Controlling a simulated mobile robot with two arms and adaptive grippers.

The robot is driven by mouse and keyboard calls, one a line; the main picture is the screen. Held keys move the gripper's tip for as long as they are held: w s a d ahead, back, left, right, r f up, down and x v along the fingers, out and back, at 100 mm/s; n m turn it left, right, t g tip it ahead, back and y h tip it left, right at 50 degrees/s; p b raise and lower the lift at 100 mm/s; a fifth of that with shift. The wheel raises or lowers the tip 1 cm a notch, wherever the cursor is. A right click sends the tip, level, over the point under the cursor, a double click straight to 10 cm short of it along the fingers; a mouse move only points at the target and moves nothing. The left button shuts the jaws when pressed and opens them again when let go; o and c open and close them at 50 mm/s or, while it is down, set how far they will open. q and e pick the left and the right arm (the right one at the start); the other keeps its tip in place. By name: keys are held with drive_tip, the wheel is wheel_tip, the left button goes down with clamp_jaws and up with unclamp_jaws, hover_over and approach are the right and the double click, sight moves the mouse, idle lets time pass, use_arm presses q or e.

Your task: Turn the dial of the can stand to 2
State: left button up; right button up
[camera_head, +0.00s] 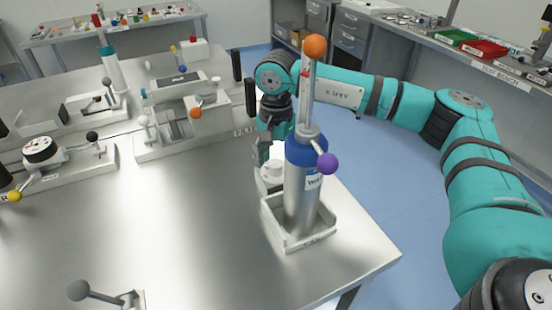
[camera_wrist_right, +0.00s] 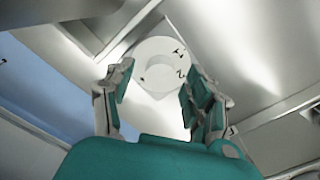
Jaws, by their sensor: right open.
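The can stand is a white tray-like holder (camera_head: 272,222) near the table's right edge. A tall silver can with a blue band (camera_head: 303,190) stands upright in it, with an orange ball on top and a purple ball lever. The white round dial (camera_head: 271,171) is behind the can, partly hidden by it. My right gripper (camera_head: 265,157) points down at the dial. In the right wrist view, the dial (camera_wrist_right: 162,65) with dark marks, one like a 2, shows between the open fingers (camera_wrist_right: 155,80). I cannot tell whether they touch it. My left gripper is not in view.
A lever with a grey ball (camera_head: 80,290) stands at the table's front left. A white device with an orange ball (camera_head: 195,112) and a dial unit (camera_head: 42,150) stand farther left. The table middle is clear. Red and green bins (camera_head: 484,48) are at the far right.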

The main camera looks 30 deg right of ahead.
clamp_jaws()
idle(0.3)
drive_tip(key=shift+f+m+b, duration=0.1)
drive_tip(key=shift+m+b, duration=0.5)
drive_tip(key=shift+m, duration=0.5)
drive_tip(key=m+b, duration=0.1)
drive_tip(key=m, duration=0.2)
drive_tip(key=shift+m, duration=0.3)
drive_tip(key=m+b, duration=0.1)
drive_tip(key=m, duration=0.2)
drive_tip(key=shift+m, duration=1.4)
drive_tip(key=shift+r, duration=0.2)
